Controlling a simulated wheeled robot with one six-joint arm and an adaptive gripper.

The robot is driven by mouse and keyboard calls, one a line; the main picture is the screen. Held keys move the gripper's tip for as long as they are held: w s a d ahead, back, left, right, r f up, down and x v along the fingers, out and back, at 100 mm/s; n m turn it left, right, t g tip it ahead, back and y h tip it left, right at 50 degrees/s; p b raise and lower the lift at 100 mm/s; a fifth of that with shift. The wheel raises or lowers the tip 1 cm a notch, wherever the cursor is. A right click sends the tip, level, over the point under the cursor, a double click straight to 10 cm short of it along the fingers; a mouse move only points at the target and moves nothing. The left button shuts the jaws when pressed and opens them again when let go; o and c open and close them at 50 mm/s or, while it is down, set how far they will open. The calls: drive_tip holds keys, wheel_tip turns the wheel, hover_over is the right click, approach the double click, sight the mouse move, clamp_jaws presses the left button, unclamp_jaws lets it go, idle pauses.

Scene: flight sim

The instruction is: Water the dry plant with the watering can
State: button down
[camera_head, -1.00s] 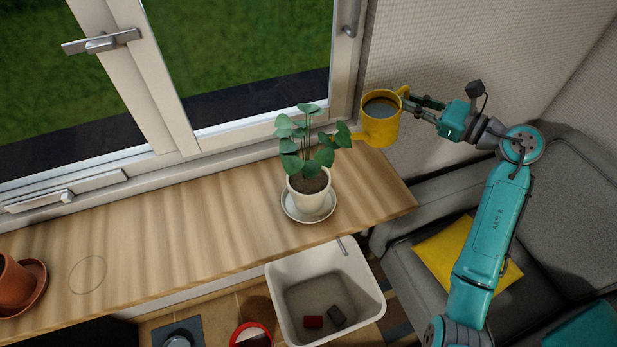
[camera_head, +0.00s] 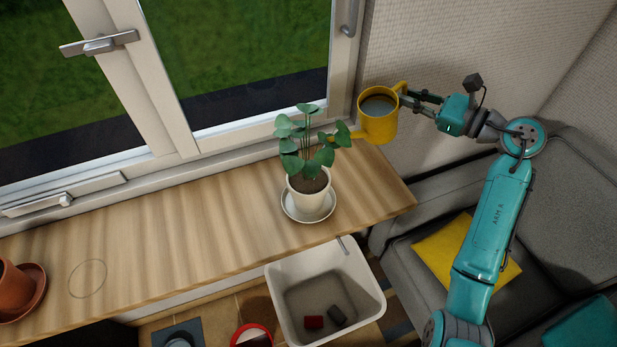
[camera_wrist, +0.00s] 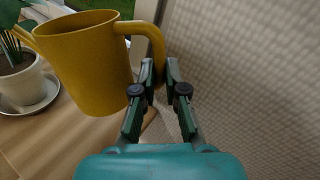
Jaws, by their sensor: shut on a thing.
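The yellow watering can (camera_head: 378,124) is held in the air above the right end of the wooden shelf, and dark liquid shows inside it. My gripper (camera_head: 408,97) is shut on its handle; the wrist view shows the fingers (camera_wrist: 160,75) closed on the handle beside the can's body (camera_wrist: 88,62). The can tilts a little to the left, its spout among the leaves of the green plant (camera_head: 312,150). The plant stands upright in a white pot (camera_head: 309,199) on a white saucer (camera_head: 296,213). No falling water can be made out.
The wooden shelf (camera_head: 180,225) runs below the window (camera_head: 240,60). A terracotta pot (camera_head: 14,285) stands at its left end. A white bin (camera_head: 374,290) stands below the shelf. A grey sofa (camera_head: 560,200) with a yellow cushion (camera_head: 440,250) is at right. The shelf's middle is clear.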

drive_tip(key=shift+s+a+r, duration=0.1)
drive_tip(key=shift+a+r, duration=0.05)
drive_tip(key=shift+r, duration=0.3)
idle(0.8)
